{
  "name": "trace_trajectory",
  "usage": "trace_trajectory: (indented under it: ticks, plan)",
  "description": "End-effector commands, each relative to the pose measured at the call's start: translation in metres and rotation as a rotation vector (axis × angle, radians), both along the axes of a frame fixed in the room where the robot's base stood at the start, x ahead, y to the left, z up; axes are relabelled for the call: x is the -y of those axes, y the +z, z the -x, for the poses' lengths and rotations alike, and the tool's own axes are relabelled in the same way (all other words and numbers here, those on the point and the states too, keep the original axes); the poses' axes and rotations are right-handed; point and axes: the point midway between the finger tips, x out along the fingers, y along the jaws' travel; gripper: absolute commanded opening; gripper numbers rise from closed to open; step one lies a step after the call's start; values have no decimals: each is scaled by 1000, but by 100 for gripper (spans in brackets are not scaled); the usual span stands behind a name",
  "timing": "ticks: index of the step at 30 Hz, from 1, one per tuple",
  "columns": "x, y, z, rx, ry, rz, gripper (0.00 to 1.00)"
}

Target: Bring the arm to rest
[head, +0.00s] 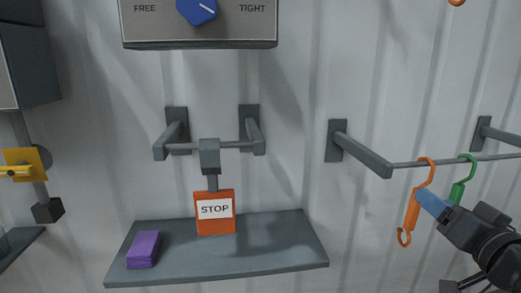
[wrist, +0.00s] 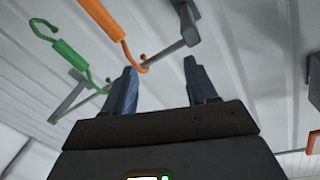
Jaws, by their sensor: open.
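My gripper (head: 432,205) is at the right of the head view, close to the orange hook (head: 412,210) that hangs on the rail. In the wrist view my gripper (wrist: 160,85) has its two blue fingers spread apart with nothing between them. The orange hook (wrist: 105,18) shows beyond the left finger in that view, its lower curl near the fingertip. I cannot tell whether they touch. A green hook (head: 458,190) hangs on the rail to the right of the orange one, partly hidden by my gripper, and it also shows in the wrist view (wrist: 68,55).
The rail (head: 400,164) runs from a wall bracket (head: 358,150) to the right. A shelf (head: 270,250) holds a purple block (head: 143,249). An orange STOP sign (head: 215,225) hangs above it. A FREE/TIGHT panel (head: 150,28) with a blue knob (head: 197,10) is above.

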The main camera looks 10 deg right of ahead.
Motion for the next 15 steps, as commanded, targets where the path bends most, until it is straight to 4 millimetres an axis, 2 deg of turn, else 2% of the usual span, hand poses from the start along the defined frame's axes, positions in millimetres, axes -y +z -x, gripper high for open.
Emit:
trace_trajectory:
  ticks: [1, 6, 11, 15]
  plan:
    - [-11, -22, 12, -20, -3, -2, 57]
    - [-39, -75, 52, -61, -22, 17, 57]
    - [-63, -115, 97, -98, -31, 53, 57]
    - [-83, -141, 141, -131, -29, 92, 57]
